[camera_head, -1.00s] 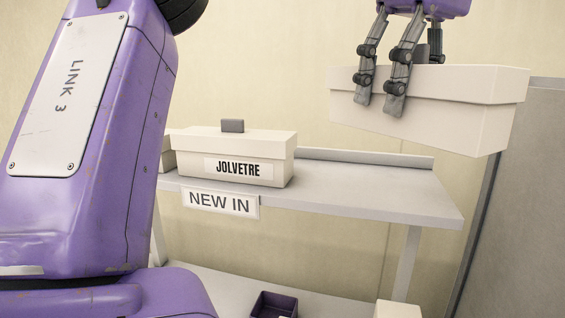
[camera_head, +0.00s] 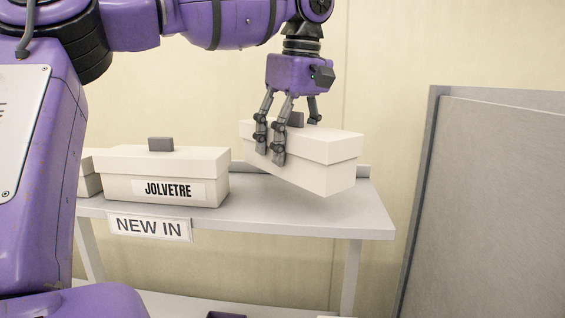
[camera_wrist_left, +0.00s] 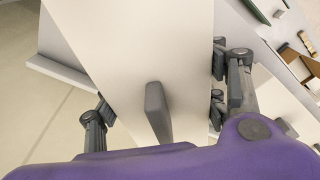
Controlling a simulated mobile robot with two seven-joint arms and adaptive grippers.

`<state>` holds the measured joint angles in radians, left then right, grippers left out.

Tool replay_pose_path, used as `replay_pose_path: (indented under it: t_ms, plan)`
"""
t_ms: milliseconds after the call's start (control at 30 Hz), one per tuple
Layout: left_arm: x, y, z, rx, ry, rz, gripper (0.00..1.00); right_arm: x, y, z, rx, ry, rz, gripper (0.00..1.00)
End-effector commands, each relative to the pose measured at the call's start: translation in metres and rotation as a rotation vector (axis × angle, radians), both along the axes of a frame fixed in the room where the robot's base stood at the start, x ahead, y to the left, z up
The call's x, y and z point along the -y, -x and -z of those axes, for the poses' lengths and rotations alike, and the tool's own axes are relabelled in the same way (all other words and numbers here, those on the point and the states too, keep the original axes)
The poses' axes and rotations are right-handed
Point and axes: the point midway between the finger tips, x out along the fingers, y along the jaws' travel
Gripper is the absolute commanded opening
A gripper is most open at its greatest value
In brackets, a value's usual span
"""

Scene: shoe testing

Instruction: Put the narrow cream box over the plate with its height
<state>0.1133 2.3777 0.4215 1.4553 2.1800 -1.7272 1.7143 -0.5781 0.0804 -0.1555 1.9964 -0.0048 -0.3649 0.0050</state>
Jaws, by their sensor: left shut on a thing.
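A cream box (camera_head: 328,178) with a lid hangs tilted in my left gripper (camera_head: 292,138), above the right part of the shelf. Its underside appears a little clear of the shelf top, though contact is hard to tell. My left gripper is shut on it, fingers on both sides of the lid around a dark grey knob. The left wrist view shows the lid (camera_wrist_left: 120,55) and the knob (camera_wrist_left: 157,112) between the fingers. A plate reading "NEW IN" (camera_head: 150,227) is on the shelf's front edge; no height marking is legible. My right gripper is not in view.
A cream box labelled "JOLVETRE" (camera_head: 120,162) stands left on the grey shelf (camera_head: 335,215), with another box (camera_head: 88,183) partly hidden beside it. A large grey panel (camera_head: 490,200) stands to the right. Shelf space is open between the labelled box and the held one.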

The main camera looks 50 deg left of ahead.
Motion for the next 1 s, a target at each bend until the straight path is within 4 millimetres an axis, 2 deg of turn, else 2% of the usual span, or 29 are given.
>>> replay_pose_path:
  t_ms: [267, 500, 867, 900, 1000]
  plan:
    - [-0.014, -0.001, 0.016, 0.002, 0.001, 0.000, 0.24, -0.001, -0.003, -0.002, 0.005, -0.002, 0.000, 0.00]
    - [-0.017, -0.001, 0.048, 0.002, 0.000, 0.000, 0.24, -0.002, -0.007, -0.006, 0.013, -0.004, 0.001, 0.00]
    - [-0.017, -0.002, 0.052, 0.003, -0.001, 0.000, 0.24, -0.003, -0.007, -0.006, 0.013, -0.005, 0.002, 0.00]
    - [-0.017, -0.002, 0.053, 0.003, -0.001, -0.001, 0.70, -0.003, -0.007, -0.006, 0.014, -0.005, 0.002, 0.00]
    - [-0.017, -0.002, 0.052, 0.002, -0.001, -0.001, 0.83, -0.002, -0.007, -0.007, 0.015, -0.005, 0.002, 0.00]
